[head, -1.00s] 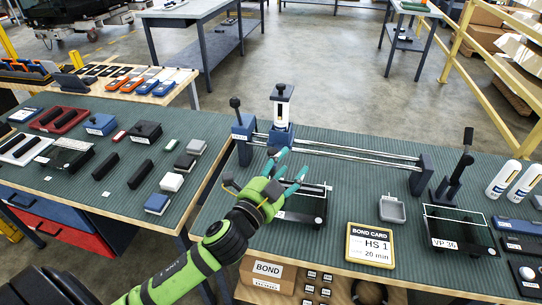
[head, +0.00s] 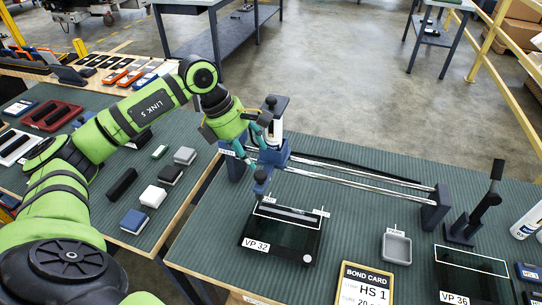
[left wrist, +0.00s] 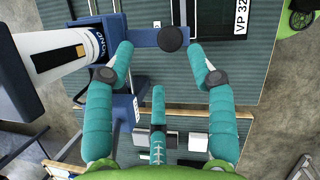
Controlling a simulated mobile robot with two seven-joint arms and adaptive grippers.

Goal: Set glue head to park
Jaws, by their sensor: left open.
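The glue head (head: 276,128), a blue carriage with a white cartridge and dark top, sits at the left end of two metal rails (head: 360,176). In the left wrist view its cartridge (left wrist: 70,52) lies at upper left, and a blue arm (left wrist: 145,38) with a round black knob (left wrist: 171,38) reaches out from it. My left gripper (head: 254,162) is open, its teal fingertips (left wrist: 160,52) on either side of the knob with gaps showing. The knob also shows in the head view (head: 260,174). My gripper partly hides the left end block. My right gripper is out of view.
A dark glass plate (head: 283,240) tagged VP 32 lies in front of the rails. A right end block (head: 435,208), a black lever (head: 485,208), a grey tray (head: 396,247) and a bond card (head: 366,285) stand to the right. A second bench with small boxes is at left.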

